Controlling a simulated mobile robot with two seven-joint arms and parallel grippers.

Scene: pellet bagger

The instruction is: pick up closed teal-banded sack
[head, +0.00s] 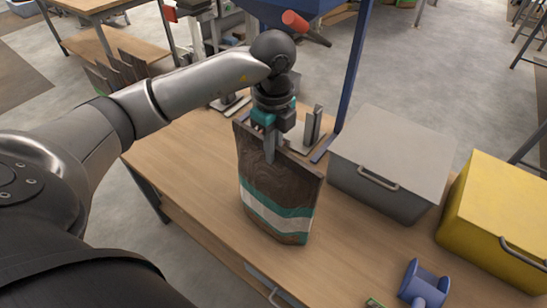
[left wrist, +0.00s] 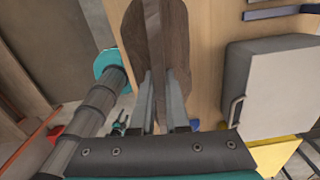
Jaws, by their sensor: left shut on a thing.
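The brown sack (head: 278,190) with teal and white bands stands upright, slightly tilted, over the wooden table in the head view. Its top edge is flat and pressed together. My left gripper (head: 270,152) comes down from above and is shut on the middle of that top edge. In the left wrist view the sack's top edge (left wrist: 154,30) runs between the fingers of the left gripper (left wrist: 160,88). I cannot tell whether the sack's bottom touches the table. My right gripper is not in view.
A grey box (head: 395,150) with a handle stands right of the sack, and a yellow box (head: 495,225) farther right. A blue spool-shaped object (head: 424,285) lies at the front. A blue post (head: 354,65) and metal fixture (head: 312,128) stand behind. The table (head: 190,180) is clear left of the sack.

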